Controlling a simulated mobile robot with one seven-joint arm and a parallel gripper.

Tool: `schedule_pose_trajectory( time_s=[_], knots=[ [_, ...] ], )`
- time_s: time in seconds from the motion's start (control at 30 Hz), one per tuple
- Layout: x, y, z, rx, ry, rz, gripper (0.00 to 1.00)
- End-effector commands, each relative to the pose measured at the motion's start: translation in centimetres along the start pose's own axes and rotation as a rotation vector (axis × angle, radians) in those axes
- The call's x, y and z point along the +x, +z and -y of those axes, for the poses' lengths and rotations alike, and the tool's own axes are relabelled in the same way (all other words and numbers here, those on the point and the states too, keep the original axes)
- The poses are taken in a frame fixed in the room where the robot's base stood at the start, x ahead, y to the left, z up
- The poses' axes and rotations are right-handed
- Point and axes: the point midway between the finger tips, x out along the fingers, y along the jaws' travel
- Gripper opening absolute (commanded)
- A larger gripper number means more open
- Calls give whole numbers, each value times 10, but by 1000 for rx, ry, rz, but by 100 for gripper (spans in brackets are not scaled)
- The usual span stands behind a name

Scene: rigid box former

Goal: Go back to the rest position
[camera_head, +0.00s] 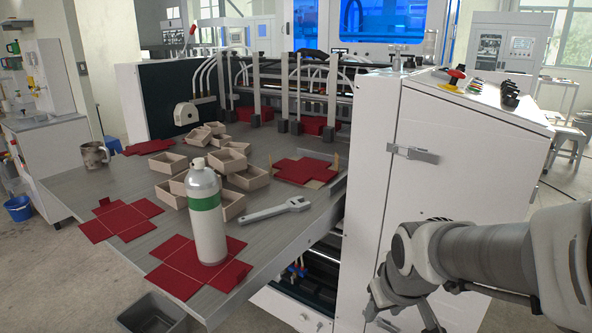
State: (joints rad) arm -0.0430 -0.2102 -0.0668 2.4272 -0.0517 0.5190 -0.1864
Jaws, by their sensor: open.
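My arm comes in from the right edge, in front of the white machine cabinet. My gripper (411,322) points down at the bottom of the view, right of the work table (285,231) and apart from it. Its fingers are spread, and no object shows between them. The lower ends of the fingers are close to the picture's bottom edge. The rest position itself is not marked in the view.
On the table stand a silver-green bottle (206,215), a wrench (275,210), several small boxes (168,164), red flat blanks (120,219) and a metal mug (94,156). The white cabinet (455,165) is behind my arm. A grey bin (152,314) is below the table's front.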

Motion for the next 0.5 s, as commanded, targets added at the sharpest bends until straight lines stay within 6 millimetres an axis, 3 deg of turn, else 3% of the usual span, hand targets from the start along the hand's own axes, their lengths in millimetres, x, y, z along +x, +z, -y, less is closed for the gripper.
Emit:
schedule_pose_trajectory(
  time_s=[0.03, 0.2, 0.5],
  knots=[
    [-17, 3, 1, 22, 0, -18, 47],
    [-62, 21, 8, 92, -5, -48, 47],
    [-117, 58, 22, 189, -11, -87, 47]
  ],
)
